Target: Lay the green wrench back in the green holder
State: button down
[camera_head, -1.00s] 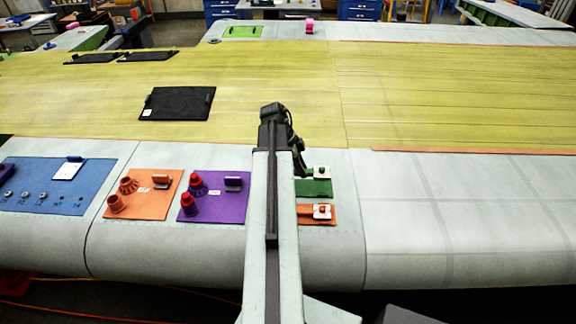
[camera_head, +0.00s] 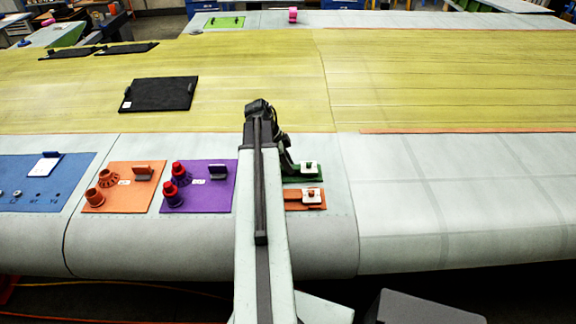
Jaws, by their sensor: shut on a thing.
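The green holder (camera_head: 313,179) is a flat green plate near the front edge of the pale wing surface, just right of my arm. A white piece with a green top (camera_head: 307,167) sits on it. My gripper (camera_head: 289,171) shows only as a dark shape at the holder's left end, low over it, partly hidden behind my arm. Its fingertips are too small and dark to make out. The green wrench cannot be made out; it is hidden or too small in the jaws. I cannot tell whether it touches the holder.
An orange plate (camera_head: 292,202) with a white piece lies just in front of the green holder. Left of my arm are a purple plate (camera_head: 212,203) with red cones, an orange plate (camera_head: 142,204) and a blue plate (camera_head: 75,175). The wing surface to the right is clear.

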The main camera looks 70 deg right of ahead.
dwell(0.4)
jog(key=shift+f+b, duration=0.6)
jog(key=shift+b, duration=0.05)
jog(key=c, duration=1.1)
grip_release()
jog(key=p+v, duration=0.7)
jog(key=v, duration=0.1)
jog(key=shift+s+r+p, duration=0.1)
jog(key=shift+p, duration=0.2)
